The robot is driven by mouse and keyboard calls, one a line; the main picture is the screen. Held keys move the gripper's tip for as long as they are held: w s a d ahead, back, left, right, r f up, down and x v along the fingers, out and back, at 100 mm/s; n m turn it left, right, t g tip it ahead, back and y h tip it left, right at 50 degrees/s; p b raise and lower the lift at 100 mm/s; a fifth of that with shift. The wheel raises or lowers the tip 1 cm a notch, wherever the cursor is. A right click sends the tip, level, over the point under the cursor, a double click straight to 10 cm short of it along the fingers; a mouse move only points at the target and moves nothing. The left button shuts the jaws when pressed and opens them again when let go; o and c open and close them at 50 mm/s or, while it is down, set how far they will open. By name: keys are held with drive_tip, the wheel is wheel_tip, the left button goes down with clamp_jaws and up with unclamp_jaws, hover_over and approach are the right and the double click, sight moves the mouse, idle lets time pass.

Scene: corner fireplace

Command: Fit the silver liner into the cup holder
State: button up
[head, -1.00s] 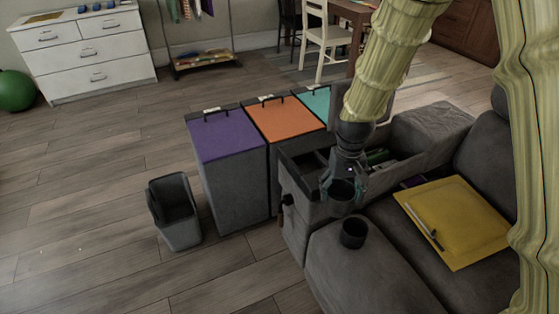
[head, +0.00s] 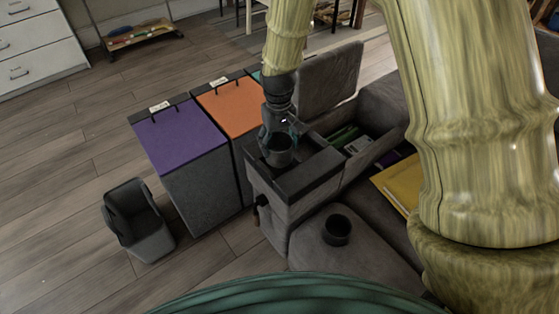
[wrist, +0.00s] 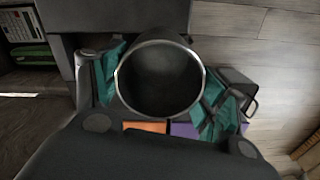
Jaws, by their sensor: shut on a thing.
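My gripper (head: 278,142) is shut on a dark cup-shaped liner (head: 278,155) with a thin silver rim. In the wrist view the liner (wrist: 160,85) sits mouth-up between the teal finger pads of my gripper (wrist: 165,90). In the head view they overlap the far left end of the sofa's open grey console (head: 308,178). The height between liner and console is hard to tell. I cannot make out a cup holder opening; the gripper and liner may hide it. A second dark cup (head: 337,228) stands upright on the seat in front of the console.
Bins with purple (head: 178,135) and orange (head: 232,105) lids stand close behind and left of the console. A raised grey lid (head: 330,75) is behind it. A small open bin (head: 135,215) is on the floor. A yellow envelope (head: 396,185) lies at right.

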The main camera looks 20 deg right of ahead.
drive_tip(key=shift+w+d+r+n+p, duration=0.25)
drive_tip(key=shift+w+r+n+p, duration=0.65)
drive_tip(key=shift+p, duration=2.95)
drive_tip(key=p, duration=0.1)
drive_tip(key=n+p, duration=0.1)
drive_tip(key=p, duration=0.1)
drive_tip(key=shift+w+d+f, duration=0.2)
drive_tip(key=shift+w+f, duration=0.15)
drive_tip(key=shift+f+p, duration=0.85)
drive_tip(key=shift+f, duration=4.25)
drive_tip(key=shift+f, duration=0.15)
drive_tip(key=o, duration=1)
drive_tip(key=shift+r+b, duration=1.15)
drive_tip(key=shift+r, duration=5)
